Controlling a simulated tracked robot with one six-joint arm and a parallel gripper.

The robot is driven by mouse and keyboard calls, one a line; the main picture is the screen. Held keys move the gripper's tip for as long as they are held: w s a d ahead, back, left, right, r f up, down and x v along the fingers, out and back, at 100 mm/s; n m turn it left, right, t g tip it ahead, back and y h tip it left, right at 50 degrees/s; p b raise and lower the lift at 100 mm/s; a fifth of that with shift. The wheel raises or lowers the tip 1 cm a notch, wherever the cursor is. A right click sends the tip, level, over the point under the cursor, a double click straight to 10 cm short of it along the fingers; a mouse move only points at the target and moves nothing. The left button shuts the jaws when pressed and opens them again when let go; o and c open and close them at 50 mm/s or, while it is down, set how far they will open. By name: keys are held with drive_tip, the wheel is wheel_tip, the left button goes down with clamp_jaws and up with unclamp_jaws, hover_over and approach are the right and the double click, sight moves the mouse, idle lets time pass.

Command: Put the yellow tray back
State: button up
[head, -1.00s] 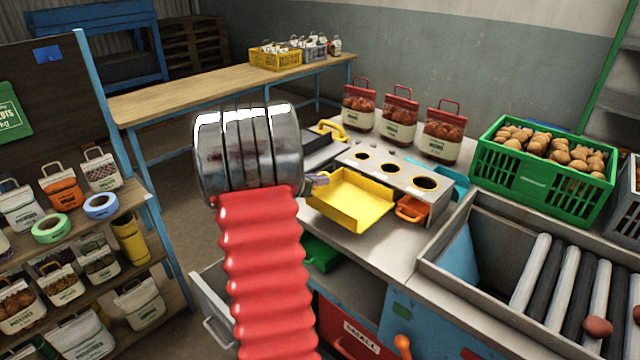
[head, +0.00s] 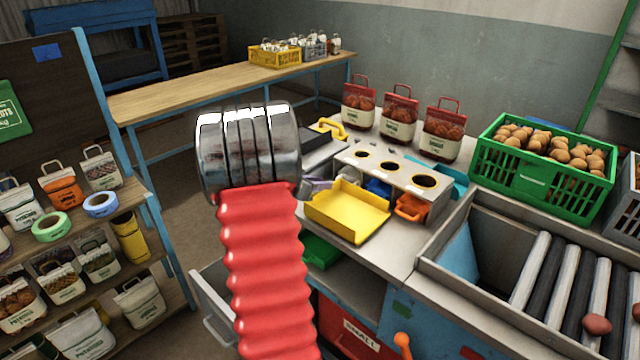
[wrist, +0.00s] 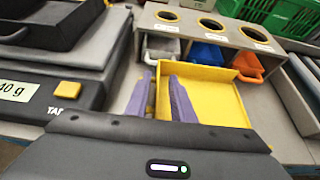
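The yellow tray (head: 347,213) lies on the grey counter in front of the three-hole box, near the counter's front edge. In the wrist view the tray (wrist: 215,100) shows its floor and low walls. My gripper (wrist: 160,88) has purple fingers at the tray's left side, one outside the left wall and one inside. A gap shows between them, with the wall in it. In the head view my arm hides most of the gripper. The three-hole box (head: 393,166) holds a grey bin (wrist: 160,47), a blue bin (head: 378,188) and an orange bin (head: 410,208).
A scale (wrist: 60,80) stands left of the tray. Filled bags (head: 398,118) stand behind the box. A green crate of potatoes (head: 545,165) and a roller bed (head: 550,290) are to the right. An open drawer (head: 215,310) juts out below.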

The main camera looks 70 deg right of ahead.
drive_tip(key=shift+r, duration=0.4)
drive_tip(key=v, duration=1.2)
drive_tip(key=shift+w+a, duration=0.1)
idle(0.5)
drive_tip(key=w+a+r+m+t+y, duration=0.1)
drive_tip(key=w+a+m+t, duration=0.15)
drive_tip(key=a, duration=0.65)
drive_tip(key=w+a+r+m+t+y, duration=0.1)
drive_tip(key=w+a+m+y, duration=0.15)
drive_tip(key=a, duration=0.65)
drive_tip(key=w+a+r+m+t+y, duration=0.1)
drive_tip(key=a+m+t, duration=0.15)
drive_tip(key=a, duration=0.65)
drive_tip(key=s+a+m+t+y, duration=0.1)
drive_tip(key=a+m+t+y, duration=0.1)
drive_tip(key=a, duration=1.2)
drive_tip(key=s+a+m+t+y, duration=0.2)
drive_tip(key=a+m+y, duration=0.2)
drive_tip(key=a, duration=1)
drive_tip(key=shift+r+t+y, duration=0.3)
drive_tip(key=shift+y, duration=0.25)
